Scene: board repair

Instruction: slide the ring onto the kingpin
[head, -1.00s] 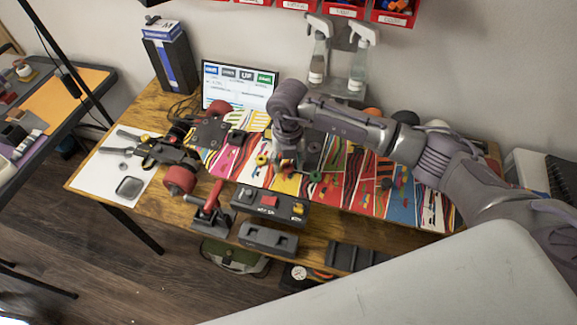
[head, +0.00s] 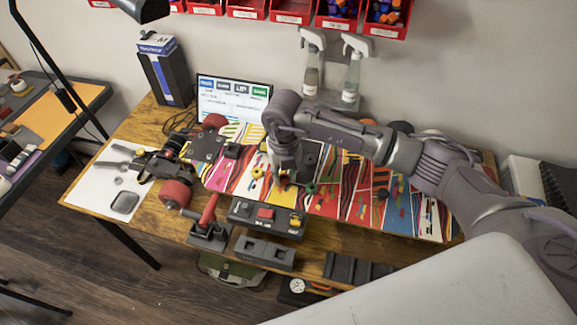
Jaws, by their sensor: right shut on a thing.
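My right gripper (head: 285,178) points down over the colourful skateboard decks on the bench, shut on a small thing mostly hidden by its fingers. I cannot tell whether that is the ring. A yellow ring-like piece (head: 257,172) lies just left of the gripper. A green ring-like piece (head: 311,188) lies just right of it. A dark truck part (head: 232,150) sits on the deck further left; I cannot make out a kingpin for certain. My left gripper is not in view.
A red-handled tool on a dark block (head: 208,222) and a control box with a red button (head: 265,213) stand at the front edge. A board with red wheels (head: 176,192) is at left. Spray bottles (head: 352,75) and a screen (head: 232,98) are behind.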

